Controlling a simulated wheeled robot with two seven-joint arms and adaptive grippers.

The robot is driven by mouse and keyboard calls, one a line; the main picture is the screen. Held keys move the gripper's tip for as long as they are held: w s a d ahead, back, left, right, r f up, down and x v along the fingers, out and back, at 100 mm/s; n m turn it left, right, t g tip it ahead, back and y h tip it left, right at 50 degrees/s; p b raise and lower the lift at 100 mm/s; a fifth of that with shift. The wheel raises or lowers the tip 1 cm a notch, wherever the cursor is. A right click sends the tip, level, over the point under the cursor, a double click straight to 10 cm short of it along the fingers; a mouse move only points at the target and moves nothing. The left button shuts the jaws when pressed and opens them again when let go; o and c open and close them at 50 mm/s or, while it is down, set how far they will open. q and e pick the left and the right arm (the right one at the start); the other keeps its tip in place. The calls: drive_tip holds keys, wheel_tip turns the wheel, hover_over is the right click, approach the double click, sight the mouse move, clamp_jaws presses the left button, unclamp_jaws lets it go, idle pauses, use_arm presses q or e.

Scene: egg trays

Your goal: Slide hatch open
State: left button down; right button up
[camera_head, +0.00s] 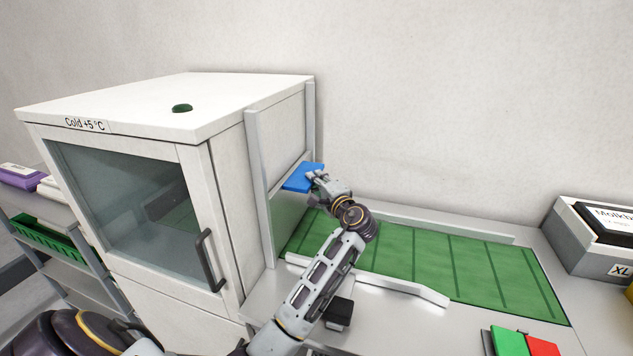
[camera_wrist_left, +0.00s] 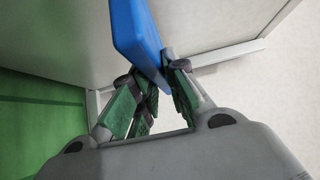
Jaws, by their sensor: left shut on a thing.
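The hatch (camera_head: 276,132) is a pale panel between two upright grey rails on the right side of the white cold cabinet (camera_head: 232,190). A blue handle (camera_head: 300,180) sticks out near its lower part. My left gripper (camera_head: 316,178) is shut on this handle. In the left wrist view the blue handle (camera_wrist_left: 138,35) stands between the fingers of the gripper (camera_wrist_left: 163,88), which partly hide its lower end. Below the handle a greenish area shows between the rails; I cannot tell how far the hatch is raised. My right gripper is out of view.
A green belt (camera_head: 430,260) with low side guides runs right from the hatch. The cabinet's glass door (camera_head: 115,210) is shut. A grey box (camera_head: 590,245) stands at the far right. Green and red pads (camera_head: 510,342) lie at the front right. A shelf (camera_head: 85,262) stands left.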

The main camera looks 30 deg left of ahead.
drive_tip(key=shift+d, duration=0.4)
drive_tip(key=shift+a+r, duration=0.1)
use_arm(q)
wheel_tip(320, 180, up, 17)
drive_tip(key=p, duration=1.1)
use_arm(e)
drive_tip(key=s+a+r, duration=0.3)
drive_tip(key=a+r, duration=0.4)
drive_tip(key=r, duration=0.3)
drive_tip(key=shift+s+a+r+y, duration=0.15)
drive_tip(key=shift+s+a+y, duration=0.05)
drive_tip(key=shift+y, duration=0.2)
use_arm(q)
drive_tip(key=shift+f, duration=0.1)
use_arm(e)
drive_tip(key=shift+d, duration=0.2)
